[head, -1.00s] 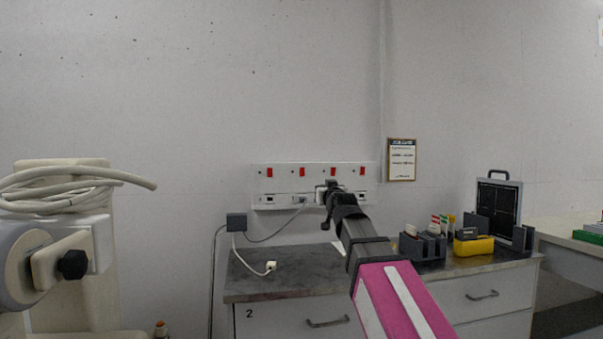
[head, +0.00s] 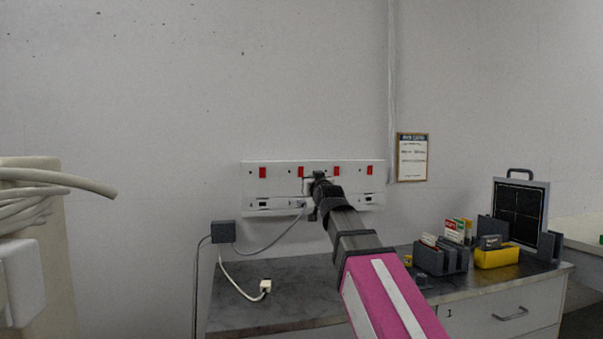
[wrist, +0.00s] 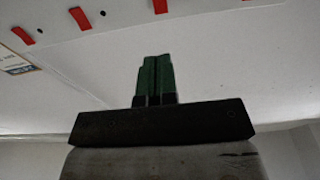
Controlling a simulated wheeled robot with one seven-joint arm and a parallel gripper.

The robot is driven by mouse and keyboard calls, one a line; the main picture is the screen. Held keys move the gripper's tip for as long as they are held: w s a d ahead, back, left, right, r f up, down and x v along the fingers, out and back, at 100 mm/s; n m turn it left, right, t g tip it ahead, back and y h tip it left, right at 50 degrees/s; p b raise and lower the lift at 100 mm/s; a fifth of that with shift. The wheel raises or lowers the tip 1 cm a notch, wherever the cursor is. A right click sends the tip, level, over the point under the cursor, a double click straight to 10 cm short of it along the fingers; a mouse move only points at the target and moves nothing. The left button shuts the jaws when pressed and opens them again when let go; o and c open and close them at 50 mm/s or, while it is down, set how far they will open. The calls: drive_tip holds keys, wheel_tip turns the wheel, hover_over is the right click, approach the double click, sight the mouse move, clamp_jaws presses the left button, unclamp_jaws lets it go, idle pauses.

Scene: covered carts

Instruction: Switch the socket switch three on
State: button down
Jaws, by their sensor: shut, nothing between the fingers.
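A white socket panel (head: 250,187) is on the wall, with several red switches in a row. The third from the left, switch three (head: 336,171), is just right of and above my gripper (head: 317,181). My gripper is in front of the panel, between the second switch (head: 300,172) and the third, and hides part of the sockets. In the wrist view its green fingers (wrist: 155,78) are together and empty. Red switches, one of them (wrist: 160,6) at the top edge, lie beyond the fingertips. I cannot tell contact or the third switch's position.
A cable with a plug (head: 300,204) runs from the panel to a grey box (head: 223,232). A white plug (head: 265,286) lies on the grey worktop (head: 300,285). Dark holders (head: 440,257) and a yellow bin (head: 497,257) stand at right. Coiled cable hangs at left.

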sight(301, 170)
drive_tip(key=shift+w, duration=0.15)
drive_tip(key=x, duration=1.3)
drive_tip(key=shift+w+a, duration=0.15)
drive_tip(key=shift+w, duration=0.15)
drive_tip(key=shift+r, duration=0.15)
